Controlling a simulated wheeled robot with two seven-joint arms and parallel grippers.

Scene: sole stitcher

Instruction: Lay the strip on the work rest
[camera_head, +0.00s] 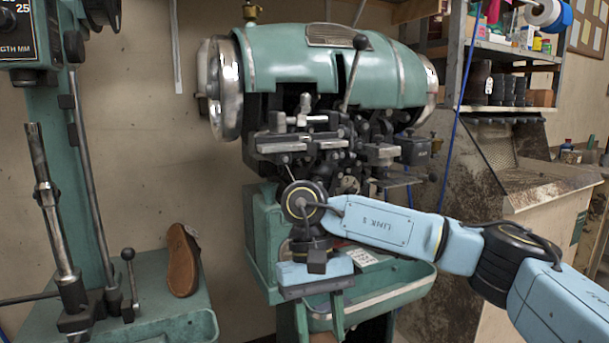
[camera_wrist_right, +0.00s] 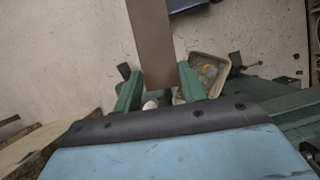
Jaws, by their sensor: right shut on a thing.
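The strip (camera_wrist_right: 151,45) is a flat brown piece. In the right wrist view it runs from the top edge down between the two green fingers of my right gripper (camera_wrist_right: 160,88). The gripper is shut on it. In the head view my right gripper (camera_head: 320,318) points down in front of the green stitching machine (camera_head: 325,58), below its cluster of metal parts. I cannot tell for certain which part of the machine is the work rest. My left gripper is not in view.
A brown shoe sole (camera_head: 182,262) leans on the green base (camera_head: 165,318) of another machine at left. A green tray ledge (camera_head: 385,298) lies behind my right gripper. Cluttered shelves (camera_head: 505,52) stand at the right. A beige bin (camera_wrist_right: 216,66) shows in the wrist view.

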